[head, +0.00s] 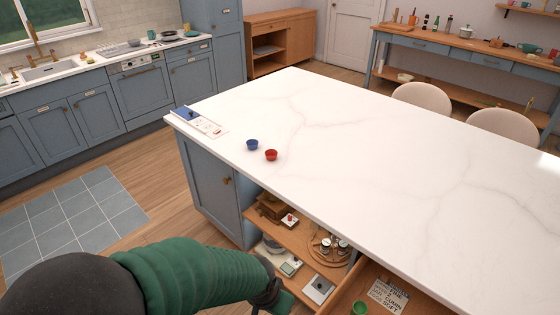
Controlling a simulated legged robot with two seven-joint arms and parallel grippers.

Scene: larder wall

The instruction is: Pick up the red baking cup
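The red baking cup (271,155) stands upright on the white marble island top (400,170), near its left front edge. A blue cup (252,145) of similar shape stands just left of it, with a small gap. An arm of mine with a green sleeve comes in from the lower left. Its dark end (270,290) is low, in front of the island's open shelves, well below and apart from the red cup. The fingers there are not clear. My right gripper does not show.
A booklet and paper (201,122) lie at the island's left corner. Below the top are open shelves with jars on a round wooden tray (326,255) and a green cup (359,308). Two chairs (422,97) stand behind. Most of the island top is clear.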

